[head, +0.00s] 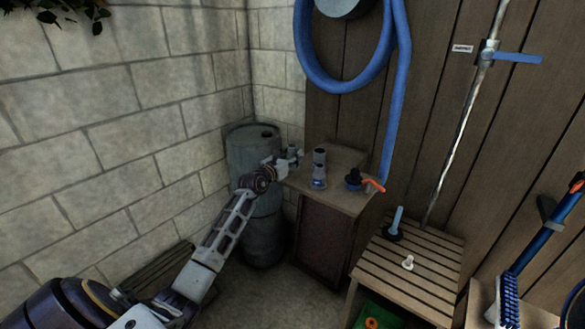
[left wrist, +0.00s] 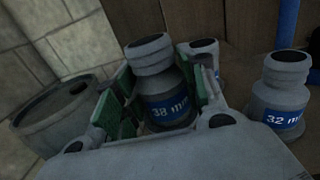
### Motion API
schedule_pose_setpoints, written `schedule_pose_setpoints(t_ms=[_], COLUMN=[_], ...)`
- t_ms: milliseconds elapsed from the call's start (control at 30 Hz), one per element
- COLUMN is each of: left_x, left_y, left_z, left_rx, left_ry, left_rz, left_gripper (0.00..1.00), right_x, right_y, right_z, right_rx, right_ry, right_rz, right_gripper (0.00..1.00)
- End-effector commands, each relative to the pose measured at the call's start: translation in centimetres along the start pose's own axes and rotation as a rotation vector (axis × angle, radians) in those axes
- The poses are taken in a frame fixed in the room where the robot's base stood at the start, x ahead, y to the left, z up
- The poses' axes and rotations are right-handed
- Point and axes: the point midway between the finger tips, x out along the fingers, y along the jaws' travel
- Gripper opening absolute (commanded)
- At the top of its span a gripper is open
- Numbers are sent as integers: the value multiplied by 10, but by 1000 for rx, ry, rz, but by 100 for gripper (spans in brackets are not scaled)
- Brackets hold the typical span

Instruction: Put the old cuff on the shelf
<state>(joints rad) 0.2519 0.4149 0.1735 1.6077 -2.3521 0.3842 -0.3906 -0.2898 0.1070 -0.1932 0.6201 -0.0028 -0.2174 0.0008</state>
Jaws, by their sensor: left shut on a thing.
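My left gripper (head: 290,160) is over the left edge of the wooden cabinet top. In the left wrist view its green-padded fingers (left wrist: 165,88) are shut on a grey cuff with a blue "38 mm" label (left wrist: 166,108). A "32 mm" cuff (left wrist: 281,95) stands upright to the right, also in the head view (head: 318,182). Another grey cuff (left wrist: 205,50) stands behind; its label is hidden. I cannot tell which one is old. No shelf is clearly identifiable. My right gripper is out of view.
The cabinet (head: 325,238) also holds a dark blue valve with an orange handle (head: 366,182). A grey barrel (head: 262,222) stands left of it. A slatted bench (head: 425,285) with small items stands at right. A blue hose (head: 394,100) hangs down behind.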

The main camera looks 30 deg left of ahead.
Motion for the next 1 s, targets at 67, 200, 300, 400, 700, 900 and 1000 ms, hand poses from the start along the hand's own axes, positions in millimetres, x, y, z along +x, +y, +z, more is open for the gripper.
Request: schedule_pose_setpoints(t_ms=[67, 200, 300, 400, 700, 900, 1000], left_x=[0, 0, 0, 0, 0, 0, 0], left_y=[0, 0, 0, 0, 0, 0, 0], left_z=[-5, -6, -6, -6, -30, -44, -44], left_rx=[0, -1, -1, -1, 1, 0, 0], left_ry=[-1, -2, -2, -2, 0, 0, -1], left_rz=[0, -1, -1, 0, 0, 0, 0], left_gripper=[16, 16, 16, 16, 16, 16, 16], right_x=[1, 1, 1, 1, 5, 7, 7], right_y=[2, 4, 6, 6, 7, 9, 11], right_z=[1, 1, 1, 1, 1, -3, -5], right_rx=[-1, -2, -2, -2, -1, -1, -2], right_ry=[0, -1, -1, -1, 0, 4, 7], right_rz=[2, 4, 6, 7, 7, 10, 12], right_gripper=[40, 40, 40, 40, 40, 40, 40])
